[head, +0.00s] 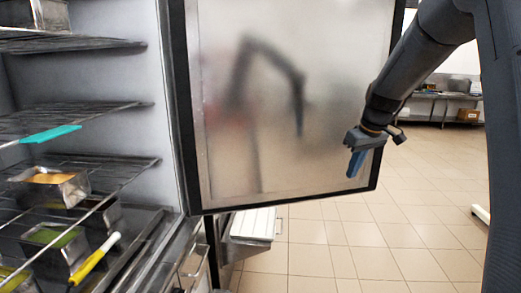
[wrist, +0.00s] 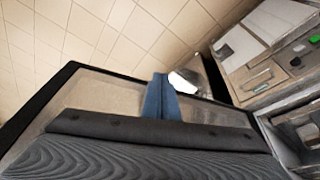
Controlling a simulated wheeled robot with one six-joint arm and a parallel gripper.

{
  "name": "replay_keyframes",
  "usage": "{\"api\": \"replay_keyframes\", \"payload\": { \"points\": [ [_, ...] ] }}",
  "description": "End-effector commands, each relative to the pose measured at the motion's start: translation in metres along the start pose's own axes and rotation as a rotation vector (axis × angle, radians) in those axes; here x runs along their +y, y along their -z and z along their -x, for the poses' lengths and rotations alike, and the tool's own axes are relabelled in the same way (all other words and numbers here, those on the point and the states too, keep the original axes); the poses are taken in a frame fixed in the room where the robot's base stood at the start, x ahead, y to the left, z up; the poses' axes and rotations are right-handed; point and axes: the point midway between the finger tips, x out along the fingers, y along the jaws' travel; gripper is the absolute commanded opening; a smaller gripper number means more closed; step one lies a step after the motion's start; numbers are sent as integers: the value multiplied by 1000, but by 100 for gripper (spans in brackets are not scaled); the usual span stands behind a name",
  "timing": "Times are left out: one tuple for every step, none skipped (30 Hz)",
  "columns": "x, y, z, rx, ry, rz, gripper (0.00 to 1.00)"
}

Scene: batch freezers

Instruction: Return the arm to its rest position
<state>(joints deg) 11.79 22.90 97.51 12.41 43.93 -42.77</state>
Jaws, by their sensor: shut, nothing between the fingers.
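My gripper (head: 356,163) hangs at the end of my dark grey arm on the right side of the head view. Its blue fingers point down and are shut with nothing between them. It is in front of the right part of a freezer door (head: 290,100), which stands open with a frosted metal panel and black edge. I cannot tell whether the fingers touch the door. In the wrist view the shut blue fingers (wrist: 160,98) show at the middle, with the door's black edge (wrist: 30,122) around them.
At left, the open freezer has wire shelves (head: 80,120) with metal pans (head: 50,187), a teal-handled tool (head: 50,134) and a yellow-handled tool (head: 93,258). A white-topped unit (head: 253,224) stands below the door. The tiled floor (head: 400,240) at right is clear.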

Motion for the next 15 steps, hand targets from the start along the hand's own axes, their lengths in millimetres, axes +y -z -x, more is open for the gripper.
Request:
{"api": "replay_keyframes", "payload": {
  "points": [
    [-24,-21,-12,-23,2,-34,0],
    [-37,-33,-18,-36,1,-58,0],
    [-54,-50,-25,-53,-2,-91,0],
    [-66,-64,-30,-66,-4,-115,0],
    [-79,-78,-35,-78,-6,-138,0],
    [-95,-97,-42,-93,-10,-170,0],
    [-107,-112,-46,-104,-14,-191,0],
    [-119,-128,-51,-116,-16,-213,0],
    [-134,-148,-56,-130,-21,-241,0],
    [-145,-162,-60,-138,-25,-261,0],
    [-154,-177,-63,-148,-28,-280,0],
    [-167,-195,-67,-158,-32,-302,0],
    [-175,-208,-69,-164,-35,-319,0],
    [-182,-219,-72,-171,-38,-333,0],
    [-191,-234,-74,-179,-41,-349,0]
  ]
}}
